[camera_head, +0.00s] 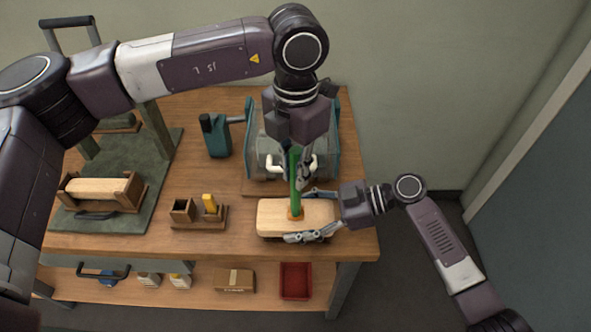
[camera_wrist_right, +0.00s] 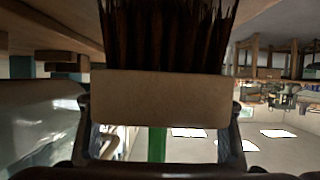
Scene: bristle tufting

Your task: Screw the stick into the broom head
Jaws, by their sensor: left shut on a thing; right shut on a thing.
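The broom head (camera_head: 272,217) is a pale wooden block lying near the table's front right, with an orange-brown ring on its top. Its dark bristles (camera_wrist_right: 165,35) show in the right wrist view, beyond the block (camera_wrist_right: 160,97). The green stick (camera_head: 294,180) stands roughly upright, its lower end at the ring; how deep it sits cannot be told. Part of it also shows in the wrist view (camera_wrist_right: 157,145). My left gripper (camera_head: 303,168) points down and is shut on the stick's upper part. My right gripper (camera_head: 312,215) comes from the right, shut on the block's two long sides.
Behind stands a clear-sided machine (camera_head: 333,140). Left are a teal tool (camera_head: 215,137), a small wooden holder (camera_head: 183,212) with a yellow piece, and a green-grey fixture (camera_head: 140,222) holding a wooden block (camera_head: 97,188). A lower shelf holds a carton (camera_head: 235,279) and red bin (camera_head: 296,281).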

